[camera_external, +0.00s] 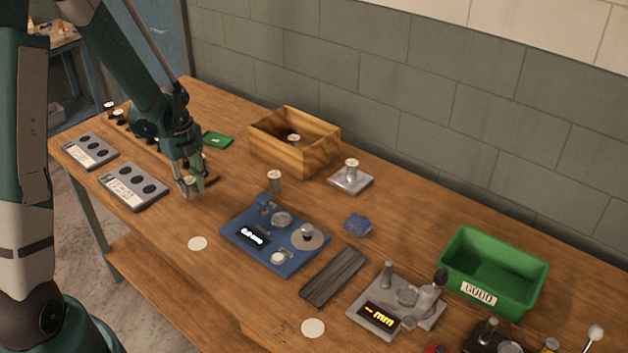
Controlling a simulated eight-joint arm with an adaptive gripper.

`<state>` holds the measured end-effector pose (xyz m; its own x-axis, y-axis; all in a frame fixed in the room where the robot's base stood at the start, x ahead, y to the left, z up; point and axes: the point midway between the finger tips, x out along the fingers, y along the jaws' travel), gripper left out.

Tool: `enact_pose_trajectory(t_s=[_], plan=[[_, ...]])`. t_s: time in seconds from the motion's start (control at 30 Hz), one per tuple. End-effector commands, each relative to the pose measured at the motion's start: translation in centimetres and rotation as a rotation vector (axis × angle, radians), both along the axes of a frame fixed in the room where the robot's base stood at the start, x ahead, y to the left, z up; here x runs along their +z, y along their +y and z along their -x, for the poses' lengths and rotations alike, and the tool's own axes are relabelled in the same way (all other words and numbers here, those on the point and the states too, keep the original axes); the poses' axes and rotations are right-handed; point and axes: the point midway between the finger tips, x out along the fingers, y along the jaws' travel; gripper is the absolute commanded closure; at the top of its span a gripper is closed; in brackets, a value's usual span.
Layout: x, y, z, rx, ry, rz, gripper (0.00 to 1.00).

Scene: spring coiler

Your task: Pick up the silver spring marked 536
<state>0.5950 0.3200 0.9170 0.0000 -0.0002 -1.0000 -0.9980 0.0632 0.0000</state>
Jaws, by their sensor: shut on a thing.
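My gripper (192,186) is at the left part of the wooden table, pointing down. It is shut on a small silver spring (188,181) with a pale top, held between the fingertips. The number on it is too small to read. Another silver spring (274,181) stands upright on the table to the right of my gripper. One more (294,140) shows in the wooden box, and one (351,166) stands on a small metal plate. No marking on these can be read.
A blue device (258,250) with a display, a dark grey ribbed strip (334,276) and a grey gauge (385,317) fill the middle and front right. A green bin (492,272) labelled GOOD stands right. Grey hole blocks (134,187) lie left. The wooden box (270,152) stands at the back.

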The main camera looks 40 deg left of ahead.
Motion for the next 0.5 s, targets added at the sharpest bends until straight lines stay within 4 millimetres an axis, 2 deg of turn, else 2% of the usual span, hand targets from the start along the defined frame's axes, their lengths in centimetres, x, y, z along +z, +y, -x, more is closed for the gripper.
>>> enact_pose_trajectory(t_s=[0.5], plan=[[5.9, 0.0, 0.1, 0.0, 0.0, 0.0, 0.92]])
